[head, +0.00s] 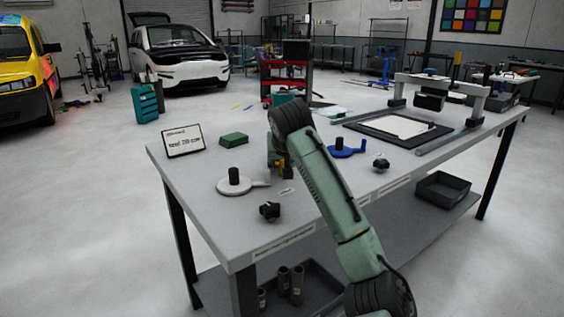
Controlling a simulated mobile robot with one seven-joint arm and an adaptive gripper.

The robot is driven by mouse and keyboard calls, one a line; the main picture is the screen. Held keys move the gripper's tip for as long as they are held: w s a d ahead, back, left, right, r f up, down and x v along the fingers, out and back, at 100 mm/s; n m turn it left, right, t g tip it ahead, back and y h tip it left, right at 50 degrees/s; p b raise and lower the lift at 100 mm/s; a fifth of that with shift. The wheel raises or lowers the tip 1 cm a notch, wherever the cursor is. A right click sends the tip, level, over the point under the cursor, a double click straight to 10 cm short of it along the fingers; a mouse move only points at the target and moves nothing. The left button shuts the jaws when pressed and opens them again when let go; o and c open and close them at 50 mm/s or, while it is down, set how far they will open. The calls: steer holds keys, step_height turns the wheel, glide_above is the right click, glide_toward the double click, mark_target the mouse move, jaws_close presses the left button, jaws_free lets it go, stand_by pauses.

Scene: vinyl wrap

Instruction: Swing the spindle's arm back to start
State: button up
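A white round spindle base (233,187) with an upright black post stands on the table's near left part. Its short arm points right, toward my gripper. A blue spindle base (345,152) with a black post stands farther right, behind my arm; its blue arm points to the right. I cannot tell which spindle the task means. My gripper (283,173) hangs low over the table, just right of the white spindle's arm tip. My own arm hides most of it, so I cannot tell whether its fingers are open or touch anything.
Black knobs stand near the front edge (269,211) and right of my arm (381,163). A black frame (399,130) and grey gantry (440,88) fill the right end.

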steer(key=shift+c, duration=0.5)
jaws_close()
